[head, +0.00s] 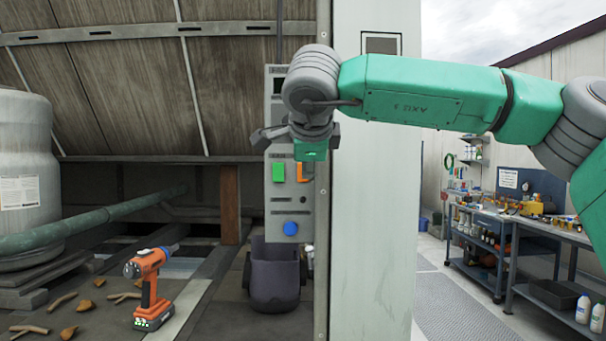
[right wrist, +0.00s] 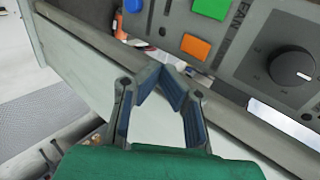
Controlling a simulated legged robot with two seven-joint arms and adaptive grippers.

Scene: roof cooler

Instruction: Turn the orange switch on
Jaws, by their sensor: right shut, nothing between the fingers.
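The orange switch (head: 301,172) is on a grey control panel (head: 293,205), right of a green switch (head: 279,172). My right gripper partly covers it in the head view. In the right wrist view the orange switch (right wrist: 196,46) shows whole, as a flat block below the green switch (right wrist: 212,9). My right gripper (head: 305,140) is in front of the panel, just above the orange switch in the picture. In the right wrist view its fingers (right wrist: 162,76) are shut with nothing between them, their tips left of and below the orange switch, apart from it. My left gripper is out of view.
A round black dial (right wrist: 291,66) is right of the orange switch. A blue button (head: 290,228) is lower on the panel. A white post (head: 375,230) stands right beside the panel. A dark bin (head: 275,275) and an orange drill (head: 149,285) are below.

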